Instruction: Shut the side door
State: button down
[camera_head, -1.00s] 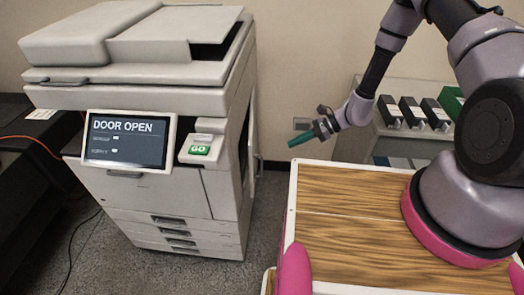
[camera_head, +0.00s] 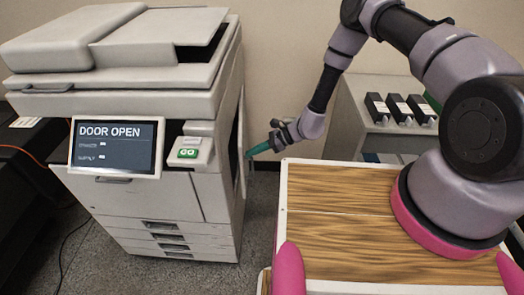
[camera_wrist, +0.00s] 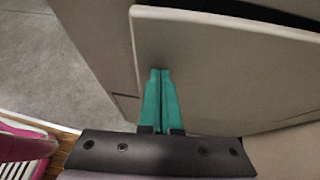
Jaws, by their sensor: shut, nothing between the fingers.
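The side door (camera_wrist: 225,65) is a flat beige panel with rounded corners on the copier's right flank. In the wrist view it stands in front of my fingers, with a dark gap behind its upper right edge. In the head view the door (camera_head: 242,130) shows only as a thin, nearly edge-on strip, so its angle is hard to judge. My gripper (camera_head: 251,153) has teal fingers, shut and empty, pointing at the door. In the wrist view the fingertips (camera_wrist: 160,72) overlap the panel near its left edge; whether they touch it, I cannot tell. The copier's screen (camera_head: 113,145) reads "DOOR OPEN".
A green GO button (camera_head: 188,153) sits beside the screen. A wood-topped surface (camera_head: 340,210) lies right of the copier, with a narrow floor gap between. A grey cabinet (camera_head: 350,110) with black boxes (camera_head: 398,108) stands behind my arm.

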jog(key=shift+a, duration=0.25)
